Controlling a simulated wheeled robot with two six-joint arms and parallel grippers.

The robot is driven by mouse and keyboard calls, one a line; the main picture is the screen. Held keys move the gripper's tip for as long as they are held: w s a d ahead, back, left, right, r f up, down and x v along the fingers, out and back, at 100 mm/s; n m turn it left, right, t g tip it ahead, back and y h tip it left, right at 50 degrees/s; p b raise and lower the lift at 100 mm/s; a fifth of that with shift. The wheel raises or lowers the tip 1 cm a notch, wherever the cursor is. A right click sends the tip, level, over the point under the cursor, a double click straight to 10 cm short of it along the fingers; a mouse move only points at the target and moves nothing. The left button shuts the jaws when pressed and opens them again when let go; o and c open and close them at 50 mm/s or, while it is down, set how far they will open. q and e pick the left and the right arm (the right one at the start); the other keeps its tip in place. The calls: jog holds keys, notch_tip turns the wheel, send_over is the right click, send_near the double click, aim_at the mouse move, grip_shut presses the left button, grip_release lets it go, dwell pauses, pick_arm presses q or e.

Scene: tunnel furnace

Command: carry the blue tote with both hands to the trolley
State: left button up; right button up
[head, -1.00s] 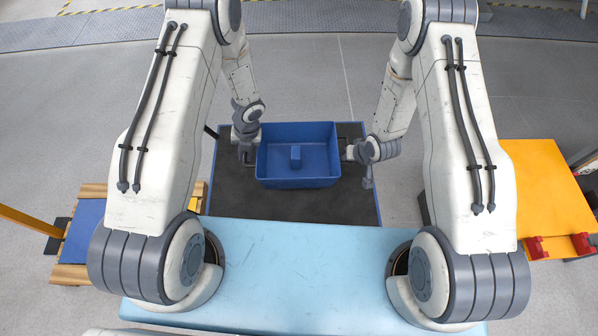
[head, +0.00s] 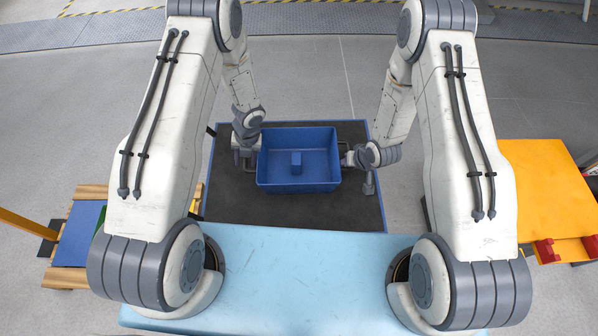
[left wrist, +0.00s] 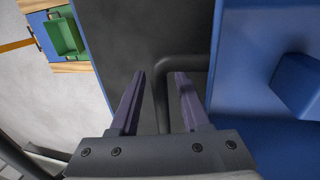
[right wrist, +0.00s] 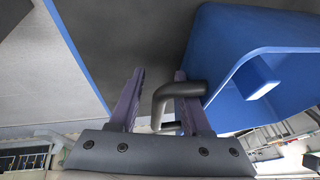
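The blue tote (head: 298,182) is upright over the dark deck of the trolley (head: 290,212), with a small blue block (head: 296,158) inside. I cannot tell whether its base touches the deck. My left gripper (head: 246,157) is at its left side. In the left wrist view its fingers (left wrist: 158,85) stand apart, with the dark tote handle (left wrist: 162,100) between them. My right gripper (head: 349,158) is at the right side. In the right wrist view its fingers (right wrist: 158,82) are also apart, around the right handle (right wrist: 162,96), with visible space beside the bar.
An orange table (head: 545,185) with red parts (head: 546,251) stands at right. A wooden pallet-like stand (head: 60,276) with a blue top is at left, holding a green bin (left wrist: 65,38). Grey floor beyond the trolley is clear.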

pick_arm(q)
jog(key=shift+r, duration=0.1)
pick_arm(e)
jog(key=shift+r, duration=0.2)
pick_arm(q)
notch_tip(320, 180, up, 12)
jog(key=d, duration=0.2)
jog(key=shift+w+d+f, duration=0.15)
jog(key=shift+f, duration=0.05)
pick_arm(e)
jog(key=v, duration=1.1)
jog(key=shift+s+r, duration=0.3)
jog(key=shift+d, duration=0.1)
